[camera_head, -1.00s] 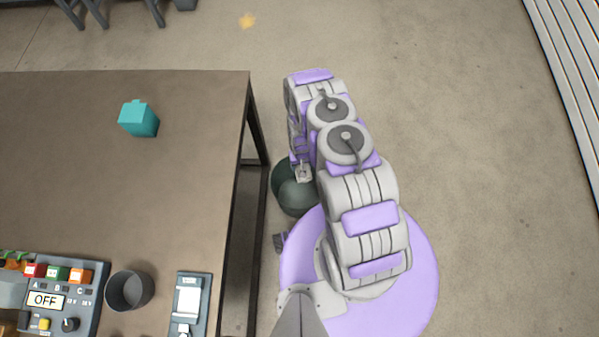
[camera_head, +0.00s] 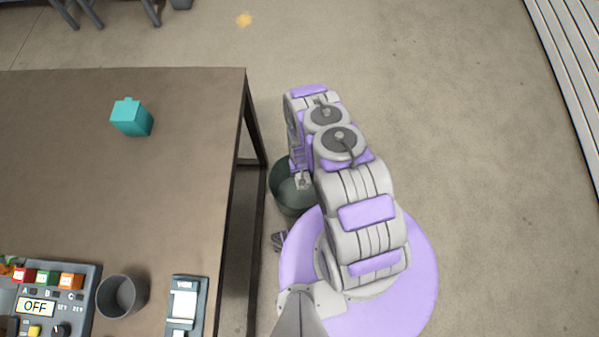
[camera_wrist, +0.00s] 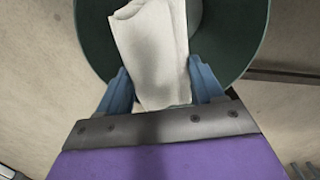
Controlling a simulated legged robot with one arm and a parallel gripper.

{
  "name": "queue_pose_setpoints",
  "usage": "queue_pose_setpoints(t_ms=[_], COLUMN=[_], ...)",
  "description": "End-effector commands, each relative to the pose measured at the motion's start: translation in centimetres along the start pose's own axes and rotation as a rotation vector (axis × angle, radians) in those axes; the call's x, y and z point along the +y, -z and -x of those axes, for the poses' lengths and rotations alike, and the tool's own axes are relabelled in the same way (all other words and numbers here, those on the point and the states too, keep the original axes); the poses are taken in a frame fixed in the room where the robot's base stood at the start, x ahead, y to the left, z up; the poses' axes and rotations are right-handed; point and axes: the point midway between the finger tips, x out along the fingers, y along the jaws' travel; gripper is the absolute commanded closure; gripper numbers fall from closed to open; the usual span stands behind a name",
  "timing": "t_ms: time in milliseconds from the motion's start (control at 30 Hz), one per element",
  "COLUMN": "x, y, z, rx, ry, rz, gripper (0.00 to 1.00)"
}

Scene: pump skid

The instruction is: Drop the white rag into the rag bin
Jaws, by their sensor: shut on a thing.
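The white rag (camera_wrist: 155,45) is between the two blue fingers of my gripper (camera_wrist: 160,85) in the wrist view, and my gripper is shut on it. The dark green round rag bin (camera_wrist: 238,30) is behind the rag in the wrist view, with the rag in front of its opening. In the head view the rag bin (camera_head: 290,200) stands on the floor to the right of the table, partly covered by my arm. The rag and fingertips are hard to make out in the head view. How high the rag is above the rim cannot be told.
A brown table (camera_head: 180,190) stands at the left, its right edge close to the bin. On it are a teal block (camera_head: 132,117), a grey cup (camera_head: 122,295), a control panel (camera_head: 50,300) and a handheld device (camera_head: 185,305). Open floor lies at the right.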

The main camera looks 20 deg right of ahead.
Motion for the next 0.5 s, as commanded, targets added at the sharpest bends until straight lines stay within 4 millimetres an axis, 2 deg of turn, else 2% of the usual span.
queue_pose_setpoints(t_ms=[200,233,500], x=[0.0,0.0,0.0], y=[0.01,0.0,-0.01], z=[0.03,0.03,0.02], rx=[0.0,0.0,-0.001], ry=[0.0,0.0,0.0], rz=[0.0,0.0,0.0], gripper=[0.62,0.3,0.05])
